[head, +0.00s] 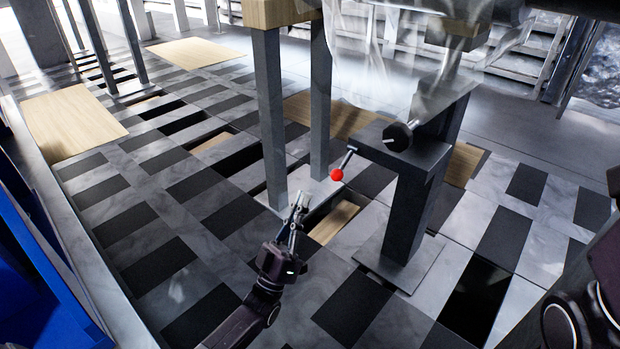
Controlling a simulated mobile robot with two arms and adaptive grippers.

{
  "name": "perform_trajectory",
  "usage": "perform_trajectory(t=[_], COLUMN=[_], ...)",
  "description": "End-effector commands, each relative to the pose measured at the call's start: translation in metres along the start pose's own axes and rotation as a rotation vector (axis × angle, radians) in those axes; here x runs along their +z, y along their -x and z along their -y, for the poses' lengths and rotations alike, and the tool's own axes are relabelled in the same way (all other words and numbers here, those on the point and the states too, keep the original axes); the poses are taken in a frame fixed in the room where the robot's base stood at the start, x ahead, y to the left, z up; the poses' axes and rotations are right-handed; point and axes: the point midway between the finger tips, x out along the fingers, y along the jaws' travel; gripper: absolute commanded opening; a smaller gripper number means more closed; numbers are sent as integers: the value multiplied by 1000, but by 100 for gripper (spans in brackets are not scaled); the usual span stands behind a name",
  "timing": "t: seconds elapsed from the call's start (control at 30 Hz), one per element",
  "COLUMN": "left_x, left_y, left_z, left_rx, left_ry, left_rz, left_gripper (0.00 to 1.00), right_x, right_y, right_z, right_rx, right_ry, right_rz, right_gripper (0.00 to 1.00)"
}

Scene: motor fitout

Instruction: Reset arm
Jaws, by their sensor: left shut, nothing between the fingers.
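My left gripper (297,212) is in the lower middle of the head view, its arm coming up from the bottom. Its fingers are shut with nothing between them. A lever with a red ball knob (337,175) sticks out from a dark grey stand (411,190). The gripper is below and left of the red knob in the picture, apart from it. A round black piece (398,136) sits on the stand's upper part. Part of my right arm shows at the lower right edge; its gripper is out of view.
Two grey posts (271,120) on a base plate stand close behind the left gripper. The tiled floor has dark gaps and wooden panels (72,118). A blue structure (40,250) is at the left edge. Translucent sheeting (385,60) hangs above the stand. Shelves or steps line the back.

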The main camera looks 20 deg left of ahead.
Motion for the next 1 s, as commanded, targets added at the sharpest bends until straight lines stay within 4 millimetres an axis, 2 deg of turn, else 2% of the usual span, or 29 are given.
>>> perform_trajectory(t=[0.2, 0.7, 0.77, 0.87, 0.97, 1.0], left_x=[0, -3, -9, -30, -66, -83], left_y=[12, 9, 4, -14, -39, -48], left_z=[0, -4, -15, -50, -102, -124], left_rx=[1, 5, 16, 51, 99, 117], left_ry=[0, -1, -3, -14, -40, -53], left_rz=[0, -4, -12, -43, -96, -121], left_gripper=[0, 0, 0, 0, 0, 0], right_x=[2, 3, 6, 13, 22, 25], right_y=[1, 1, 2, 4, 10, 13], right_z=[0, -1, -2, -5, -8, -10], right_rx=[2, 4, 8, 19, 38, 46], right_ry=[-1, -1, -2, -7, -13, -16], right_rz=[7, 11, 21, 54, 102, 122], right_gripper=[0, 0, 0, 0, 0, 0])
